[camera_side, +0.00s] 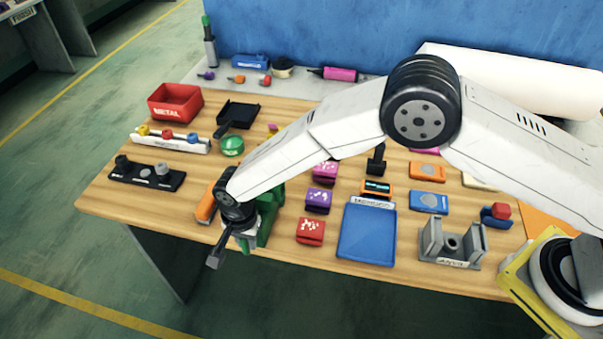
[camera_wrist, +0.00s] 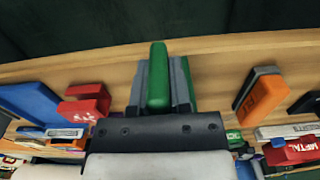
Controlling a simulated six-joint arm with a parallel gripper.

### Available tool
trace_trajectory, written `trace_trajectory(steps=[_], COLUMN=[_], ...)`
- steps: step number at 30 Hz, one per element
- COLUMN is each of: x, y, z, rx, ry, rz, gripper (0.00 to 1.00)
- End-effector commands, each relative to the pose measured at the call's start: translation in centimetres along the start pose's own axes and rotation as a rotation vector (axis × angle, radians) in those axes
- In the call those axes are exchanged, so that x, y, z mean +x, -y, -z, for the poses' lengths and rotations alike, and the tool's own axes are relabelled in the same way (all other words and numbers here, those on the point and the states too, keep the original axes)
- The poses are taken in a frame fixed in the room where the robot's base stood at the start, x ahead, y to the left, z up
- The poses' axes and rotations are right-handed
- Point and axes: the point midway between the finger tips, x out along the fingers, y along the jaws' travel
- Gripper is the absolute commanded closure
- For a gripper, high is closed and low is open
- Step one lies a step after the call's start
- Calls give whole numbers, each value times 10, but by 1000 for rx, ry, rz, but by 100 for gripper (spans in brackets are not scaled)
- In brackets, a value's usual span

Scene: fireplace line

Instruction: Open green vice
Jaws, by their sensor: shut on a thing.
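The green vice (camera_side: 268,220) stands at the front edge of the wooden table in the side view, partly hidden behind my wrist. My gripper (camera_side: 240,238) is down beside it, on its left. In the wrist view, a green bar of the vice (camera_wrist: 158,75) shows between the grey fingers of my gripper (camera_wrist: 161,68). My gripper is shut on this part of the vice. A dark piece (camera_side: 214,257) sticks out past the table edge below my wrist; I cannot tell whether it belongs to the vice. The gap between the vice jaws is hidden.
An orange block (camera_side: 206,207) lies close on the left; it also shows in the wrist view (camera_wrist: 262,98). A red block (camera_side: 310,232) and a blue tray (camera_side: 367,236) are on the right. A grey fixture (camera_side: 452,245) stands farther right. Open floor lies beyond the table's front edge.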

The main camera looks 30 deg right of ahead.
Motion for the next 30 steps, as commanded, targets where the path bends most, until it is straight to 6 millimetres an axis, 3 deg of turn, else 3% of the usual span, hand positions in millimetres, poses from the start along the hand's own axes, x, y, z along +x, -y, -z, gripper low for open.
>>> trace_trajectory(steps=[30], x=[0], y=[0], z=[0], rx=[0], ry=[0], rz=[-271], gripper=[100])
